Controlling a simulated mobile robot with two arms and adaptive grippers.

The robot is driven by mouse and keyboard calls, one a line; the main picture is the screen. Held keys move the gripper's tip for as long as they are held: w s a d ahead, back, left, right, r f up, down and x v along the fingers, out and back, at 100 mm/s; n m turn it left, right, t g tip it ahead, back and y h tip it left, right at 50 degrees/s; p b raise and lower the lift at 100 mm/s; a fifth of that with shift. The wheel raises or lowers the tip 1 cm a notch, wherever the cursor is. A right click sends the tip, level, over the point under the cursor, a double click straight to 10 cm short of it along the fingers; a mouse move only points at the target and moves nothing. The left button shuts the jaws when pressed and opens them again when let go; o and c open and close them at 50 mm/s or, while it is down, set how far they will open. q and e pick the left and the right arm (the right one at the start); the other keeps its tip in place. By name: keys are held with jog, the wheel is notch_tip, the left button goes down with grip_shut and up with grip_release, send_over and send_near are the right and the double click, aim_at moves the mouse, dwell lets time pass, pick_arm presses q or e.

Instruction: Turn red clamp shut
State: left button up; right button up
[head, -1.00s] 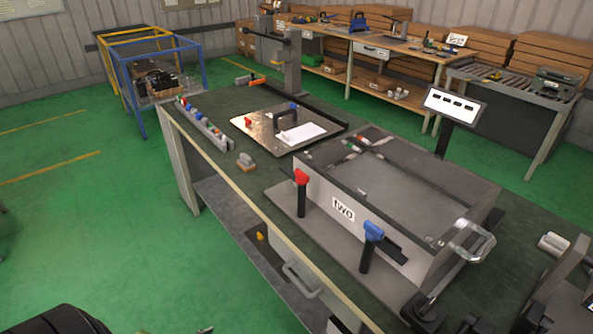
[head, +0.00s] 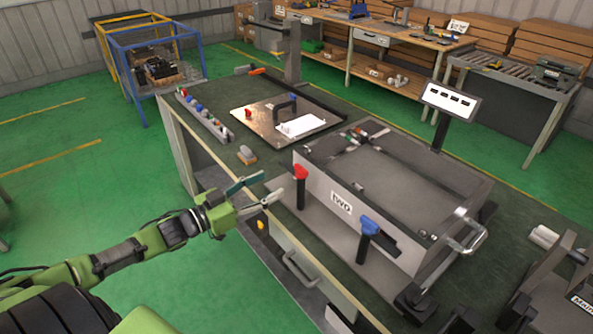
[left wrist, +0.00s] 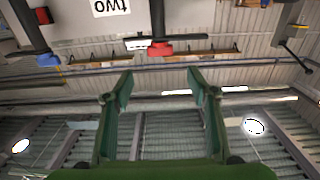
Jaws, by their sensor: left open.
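The red clamp (head: 300,173) stands upright at the front left corner of the grey box-like fixture (head: 345,200) marked "two". The blue clamp (head: 368,228) stands at its front right. In the head view my left gripper (head: 287,186) is open and empty, its fingers spread just left of the red clamp's post, with no clear contact. In the left wrist view the red clamp (left wrist: 160,49) appears upside down beyond and between the open fingers (left wrist: 157,85), and the blue clamp (left wrist: 47,60) is at upper left. My right gripper is not in view.
A plate with a black handle (head: 283,122) lies on the green-topped table behind. A strip of small coloured parts (head: 205,118) lies along the left edge, and a small block (head: 246,155) sits nearby. A metal handle (head: 466,238) projects at the fixture's right.

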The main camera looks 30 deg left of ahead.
aim_at(300, 170)
pick_arm(q)
jog(key=p+x, duration=0.1)
jog(key=x, duration=0.8)
jog(key=shift+w, duration=0.15)
jog(key=shift+w+d+f, duration=0.1)
jog(key=shift+w+d, duration=0.2)
jog(key=shift+w, duration=0.3)
grip_shut()
